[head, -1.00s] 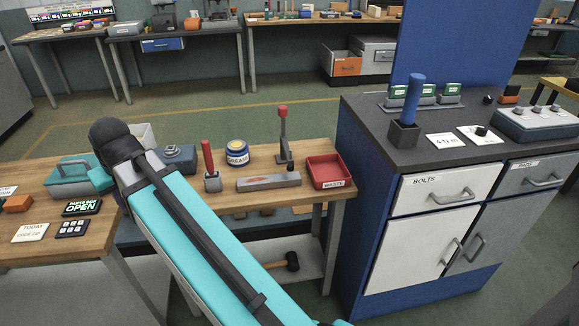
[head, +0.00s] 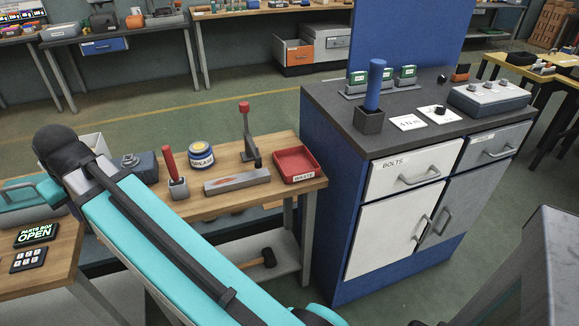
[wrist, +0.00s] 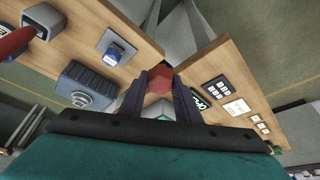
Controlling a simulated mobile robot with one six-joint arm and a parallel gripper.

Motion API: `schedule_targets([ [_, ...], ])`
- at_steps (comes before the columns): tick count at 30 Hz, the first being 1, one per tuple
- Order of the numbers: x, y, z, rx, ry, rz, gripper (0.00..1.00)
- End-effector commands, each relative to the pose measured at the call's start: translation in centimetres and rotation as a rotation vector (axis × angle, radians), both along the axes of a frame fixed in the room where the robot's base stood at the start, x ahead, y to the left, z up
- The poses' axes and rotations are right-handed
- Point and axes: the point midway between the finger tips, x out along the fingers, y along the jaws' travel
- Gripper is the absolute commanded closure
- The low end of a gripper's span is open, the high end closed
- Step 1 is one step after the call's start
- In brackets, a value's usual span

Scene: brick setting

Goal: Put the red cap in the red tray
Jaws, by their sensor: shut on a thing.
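In the wrist view a small red cap (wrist: 159,79) is between the two dark fingers of my gripper (wrist: 160,84), which is shut on it and holds it up over the wooden benches. The red tray (head: 297,165), labelled WASTE, sits on the right end of the middle bench in the head view and looks empty. The gripper and cap do not show in the head view, where my arm crosses the left side. The tray does not show in the wrist view.
On the bench left of the tray are a grey block (head: 236,181), a red-knobbed lever (head: 247,140), a grease jar (head: 201,155) and a red-handled tool in a holder (head: 171,170). A blue cabinet (head: 330,190) stands right of the bench.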

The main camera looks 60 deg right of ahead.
Motion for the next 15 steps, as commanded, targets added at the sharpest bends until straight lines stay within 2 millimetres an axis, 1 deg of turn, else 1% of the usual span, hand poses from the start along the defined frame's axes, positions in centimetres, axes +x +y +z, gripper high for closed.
schedule_targets([
  [5, -0.4, -2.8, -0.5, 0.0, 0.006, -0.009, 0.97],
  [8, -0.8, -5.1, -0.9, -0.001, 0.011, -0.015, 0.97],
  [15, -2.3, -11.1, -1.8, -0.002, 0.02, -0.03, 0.97],
])
